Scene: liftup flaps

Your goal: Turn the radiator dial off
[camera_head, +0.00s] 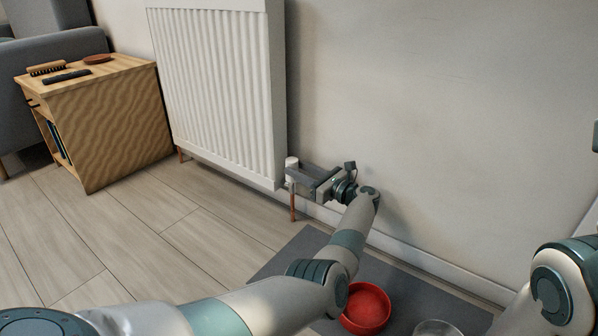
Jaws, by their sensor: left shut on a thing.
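The white ribbed radiator (215,85) hangs on the wall left of centre. Its white dial (291,163) sits at the radiator's lower right corner, above a copper pipe (293,206). My left gripper (294,175) reaches the dial from the right and is shut on it. The fingers hide part of the dial, and I cannot read its setting. My right gripper is out of view; only part of my right arm shows at the right edge.
A wooden cabinet (125,125) with a brush (47,69) and other small items stands left of the radiator. A red bowl (366,308) and a clear glass dish (437,328) are on a grey mat (283,257) below my left arm. The wooden floor at left is clear.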

